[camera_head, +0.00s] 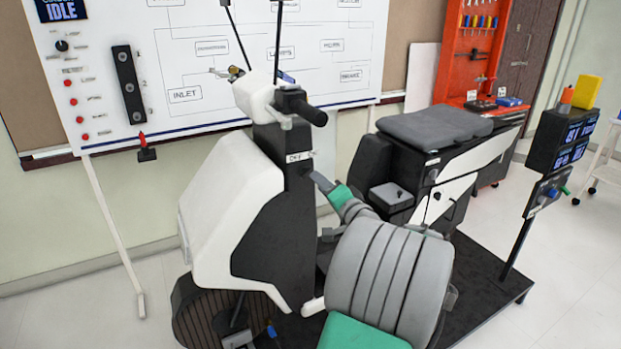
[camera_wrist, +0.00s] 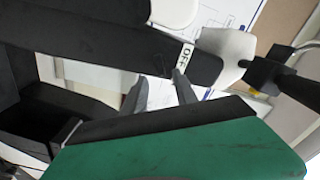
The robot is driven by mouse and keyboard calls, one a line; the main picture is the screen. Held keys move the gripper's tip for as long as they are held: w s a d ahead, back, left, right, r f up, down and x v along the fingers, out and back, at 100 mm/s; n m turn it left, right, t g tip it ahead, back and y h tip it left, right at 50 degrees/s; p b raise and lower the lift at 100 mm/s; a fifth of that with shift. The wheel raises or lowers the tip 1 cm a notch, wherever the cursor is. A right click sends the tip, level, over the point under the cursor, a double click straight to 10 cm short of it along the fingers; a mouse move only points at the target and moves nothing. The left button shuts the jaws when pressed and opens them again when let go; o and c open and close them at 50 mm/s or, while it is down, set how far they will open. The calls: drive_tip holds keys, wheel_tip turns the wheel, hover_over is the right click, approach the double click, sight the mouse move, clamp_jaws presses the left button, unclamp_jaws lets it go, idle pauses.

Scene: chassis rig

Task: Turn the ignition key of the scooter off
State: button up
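The scooter (camera_head: 232,200) stands on a dark platform, with a white front panel and a black steering column. An OFF label (camera_head: 297,157) is on the column below the handlebar; it also shows in the wrist view (camera_wrist: 186,56). A small dark shape near that label, likely the ignition key (camera_wrist: 165,66), blends into the black column, and its angle cannot be told. My gripper (camera_head: 318,178) is at the column just below the label. In the wrist view, my gripper's two grey fingers (camera_wrist: 160,77) are apart, with their tips close to the column on either side of the dark shape.
The handlebar grip (camera_head: 302,105) juts out above my gripper. The scooter's seat (camera_head: 434,126) is behind my arm. A post with a display box (camera_head: 562,140) stands at right. A whiteboard (camera_head: 210,60) is behind the scooter. Open floor lies at far right.

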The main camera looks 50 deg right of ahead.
sight(309, 173)
drive_tip(key=x, duration=0.6)
drive_tip(key=shift+w+p, duration=0.15)
drive_tip(key=shift+p, duration=0.15)
drive_tip(key=shift+a, duration=0.1)
drive_tip(key=shift+c, duration=0.5)
clamp_jaws()
